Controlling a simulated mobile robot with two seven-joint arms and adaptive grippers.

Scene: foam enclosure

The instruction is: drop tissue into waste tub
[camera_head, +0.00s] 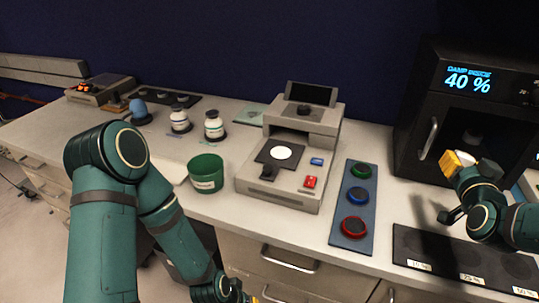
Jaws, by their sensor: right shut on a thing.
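My right gripper (456,162) is at the right, in front of the dark chamber. Its yellow fingertips are shut on a small white thing (466,157), which looks like the tissue; the fingers hide part of it. A green tub (207,174) with a pale label stands on the worktop left of the middle; it looks like the waste tub, but the label is too small to read. The gripper is far to the right of the tub. My left arm crosses the lower left, and its gripper is at the bottom edge, mostly cut off.
A grey instrument (285,185) stands between tub and right gripper. Right of it lie a blue panel (343,242) with green, blue and red round pieces and a black labelled strip (465,265). The dark chamber (445,110) reads 40 %.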

